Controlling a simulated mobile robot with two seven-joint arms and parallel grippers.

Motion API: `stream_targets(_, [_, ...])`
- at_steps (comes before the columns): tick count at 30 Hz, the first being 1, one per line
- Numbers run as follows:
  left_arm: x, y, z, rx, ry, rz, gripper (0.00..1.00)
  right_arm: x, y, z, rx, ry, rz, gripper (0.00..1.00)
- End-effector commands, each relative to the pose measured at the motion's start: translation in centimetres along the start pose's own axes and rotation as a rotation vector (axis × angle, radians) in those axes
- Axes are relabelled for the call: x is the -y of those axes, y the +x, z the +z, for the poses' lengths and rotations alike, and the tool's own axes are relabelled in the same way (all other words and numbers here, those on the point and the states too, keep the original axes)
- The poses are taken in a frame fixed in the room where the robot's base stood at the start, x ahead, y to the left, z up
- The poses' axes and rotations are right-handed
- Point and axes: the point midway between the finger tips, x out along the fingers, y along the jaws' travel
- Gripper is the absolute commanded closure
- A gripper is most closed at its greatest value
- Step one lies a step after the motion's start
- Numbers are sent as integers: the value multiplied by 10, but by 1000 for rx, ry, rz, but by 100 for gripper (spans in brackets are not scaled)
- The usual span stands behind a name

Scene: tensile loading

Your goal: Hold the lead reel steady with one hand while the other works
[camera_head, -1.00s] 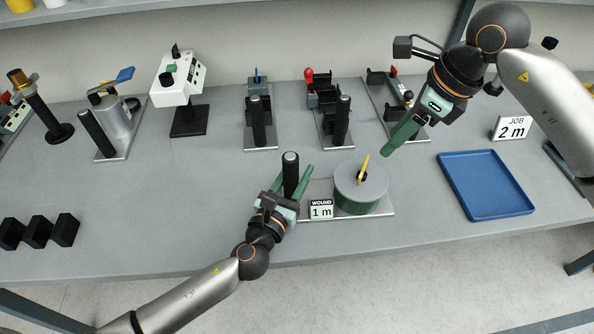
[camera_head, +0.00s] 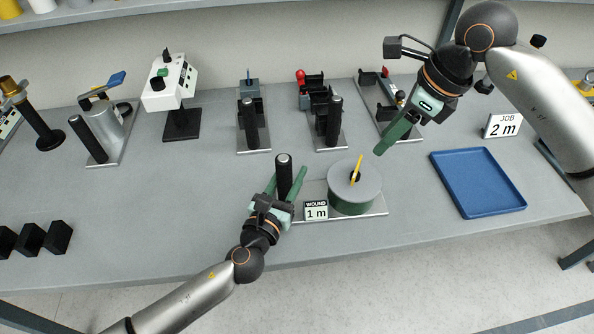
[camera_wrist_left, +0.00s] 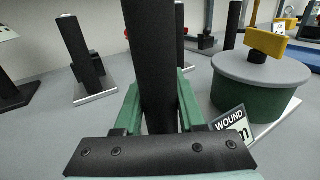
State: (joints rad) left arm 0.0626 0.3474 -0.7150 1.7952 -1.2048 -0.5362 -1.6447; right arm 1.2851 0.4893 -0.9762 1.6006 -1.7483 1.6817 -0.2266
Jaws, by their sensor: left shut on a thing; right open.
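The lead reel (camera_head: 351,191) is a round drum with a grey top, a green side and a yellow crank (camera_head: 357,168). It sits on a metal plate (camera_head: 374,208) with a label reading "WOUND 1 m" (camera_head: 316,210). A black upright post (camera_head: 284,164) stands at the plate's left end. My left gripper (camera_head: 287,186) is shut on this post, one green finger on each side. In the left wrist view the post (camera_wrist_left: 156,60) stands upright between the fingers, with the reel (camera_wrist_left: 258,90) to the right. My right gripper (camera_head: 384,145) is open and empty, above and right of the reel, apart from it.
A blue tray (camera_head: 478,182) lies at the right, near a "JOB 2 m" card (camera_head: 503,125). Several fixtures with black posts line the back, including a white box on a stand (camera_head: 173,88). Black blocks (camera_head: 30,238) sit front left. The table's left middle is clear.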

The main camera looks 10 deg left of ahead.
Motion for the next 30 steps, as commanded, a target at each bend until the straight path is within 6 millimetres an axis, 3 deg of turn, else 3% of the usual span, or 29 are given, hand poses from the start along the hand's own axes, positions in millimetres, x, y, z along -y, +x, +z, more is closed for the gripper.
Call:
stream_targets(5, [0, 0, 0, -1, 0, 0, 100, 1, 0, 5, -26, 112, 3, 62])
stream_targets(21, [0, 0, 0, -1, 0, 0, 100, 1, -6, 39, -240, 1079, -134, 62])
stream_targets(30, [0, 0, -1, -1, 0, 0, 100, 0, -12, 48, -282, 1396, -243, 62])
